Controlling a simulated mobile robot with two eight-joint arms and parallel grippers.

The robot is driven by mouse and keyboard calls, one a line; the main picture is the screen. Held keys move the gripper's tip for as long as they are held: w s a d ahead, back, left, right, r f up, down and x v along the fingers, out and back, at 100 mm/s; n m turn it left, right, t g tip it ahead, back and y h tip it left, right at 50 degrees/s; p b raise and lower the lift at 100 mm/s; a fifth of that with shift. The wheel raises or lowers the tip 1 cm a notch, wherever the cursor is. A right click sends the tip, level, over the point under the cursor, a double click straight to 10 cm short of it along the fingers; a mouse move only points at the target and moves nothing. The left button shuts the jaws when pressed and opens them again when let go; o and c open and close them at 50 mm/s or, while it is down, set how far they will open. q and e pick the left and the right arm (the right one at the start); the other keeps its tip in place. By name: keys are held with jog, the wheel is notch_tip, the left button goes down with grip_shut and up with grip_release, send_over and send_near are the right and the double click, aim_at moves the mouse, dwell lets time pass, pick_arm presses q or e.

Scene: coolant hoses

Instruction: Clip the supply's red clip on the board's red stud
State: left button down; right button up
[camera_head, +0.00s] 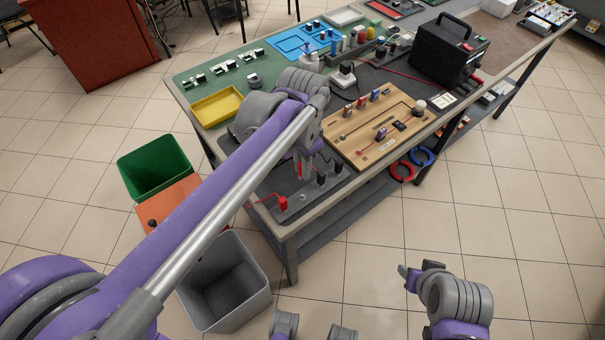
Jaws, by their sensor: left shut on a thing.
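The black supply box (445,52) with a handle stands on the far right part of the bench, with a red lead (400,73) beside it. The wooden board (350,146) lies nearer, with small red and blue posts (375,94) along its back; which one is the red stud is too small to tell. My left gripper (305,168) is shut on a small red piece, apparently a red clip, left of the board and above a grey strip. The arm hides part of it. My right gripper (411,278) is low over the floor, away from the bench; its opening is unclear.
The grey strip (303,197) holds another red clip (283,203) and black pieces (322,178). A yellow tray (216,106) and a blue mat (300,40) lie farther back. Green (155,168) and grey bins (225,285) stand on the floor.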

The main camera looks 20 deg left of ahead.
pick_arm(q)
jog(key=shift+r+p, duration=1)
jog(key=shift+r, duration=0.55)
